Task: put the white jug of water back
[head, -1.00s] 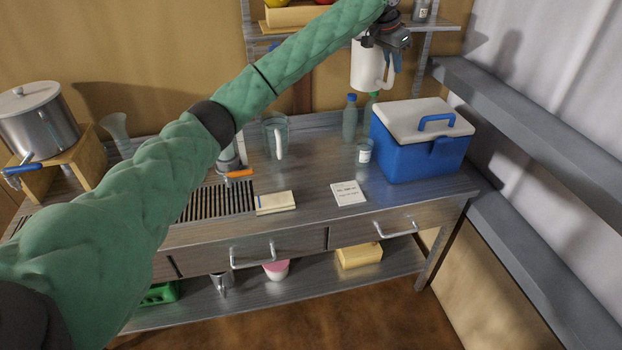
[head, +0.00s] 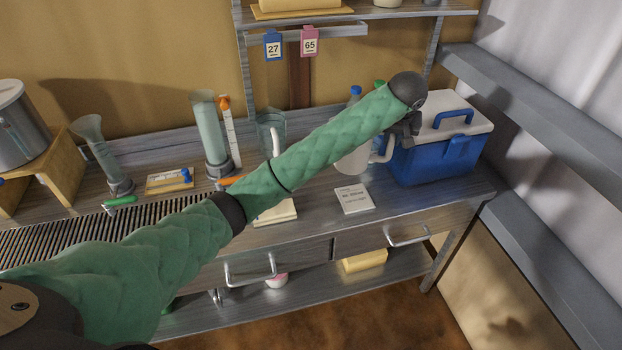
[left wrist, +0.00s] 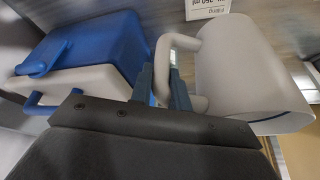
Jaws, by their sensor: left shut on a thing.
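The white jug (head: 352,160) is over the right part of the counter, just left of the blue cooler and partly behind my green left arm. My left gripper (head: 402,132) is shut on the jug's handle, on the jug's right side. In the left wrist view the jug's pale body (left wrist: 245,70) is to the right, and the blue fingers of my left gripper (left wrist: 168,85) close on its handle. I cannot tell whether the jug's base touches the counter. The water inside is not visible. My right gripper is not in view.
The blue cooler (head: 440,155) with a white lid stands close right of the jug. A white card (head: 354,198) lies in front. A glass pitcher (head: 271,128) stands behind my arm. A shelf rail (head: 345,30) with tags 27 and 65 hangs above. Bottles (head: 355,92) stand behind.

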